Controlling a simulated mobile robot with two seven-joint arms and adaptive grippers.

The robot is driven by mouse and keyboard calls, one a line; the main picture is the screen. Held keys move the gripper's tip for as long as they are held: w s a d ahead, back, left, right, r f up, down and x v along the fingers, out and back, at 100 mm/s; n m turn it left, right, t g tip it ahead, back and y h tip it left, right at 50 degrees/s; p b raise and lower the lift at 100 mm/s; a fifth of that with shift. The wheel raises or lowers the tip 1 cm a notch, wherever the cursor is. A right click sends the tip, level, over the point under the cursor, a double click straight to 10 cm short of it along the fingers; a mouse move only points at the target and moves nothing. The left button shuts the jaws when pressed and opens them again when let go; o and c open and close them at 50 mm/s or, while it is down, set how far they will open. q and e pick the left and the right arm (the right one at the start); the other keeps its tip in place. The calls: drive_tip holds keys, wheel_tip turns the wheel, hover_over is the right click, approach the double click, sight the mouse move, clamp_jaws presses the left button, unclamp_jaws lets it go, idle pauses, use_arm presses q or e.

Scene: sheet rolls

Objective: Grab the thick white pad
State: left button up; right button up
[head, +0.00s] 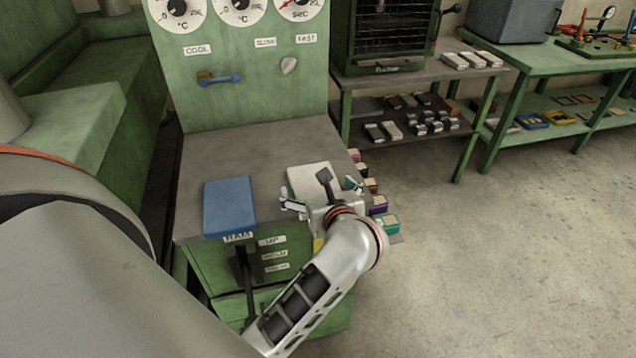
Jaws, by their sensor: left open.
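The thick white pad (303,176) lies on the grey top of the green machine bench (270,145), to the right of a blue pad (229,206). My left gripper (321,192) is at the near edge of the white pad, with its fingers spread open to either side. The gripper and wrist hide the pad's near part. I cannot tell whether the fingers touch it. My right gripper is not in view.
Several small coloured blocks (378,205) line the bench's right side. A lever (249,285) stands at the front below the blue pad. A panel with dials (240,75) rises behind. Shelves (425,75) stand at the back right; the floor at right is clear.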

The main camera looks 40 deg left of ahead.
use_arm(q)
drive_tip(key=shift+s+d+r, duration=0.1)
drive_tip(key=shift+s+r, duration=0.05)
drive_tip(key=c, duration=1.2)
drive_tip(key=shift+c, duration=0.2)
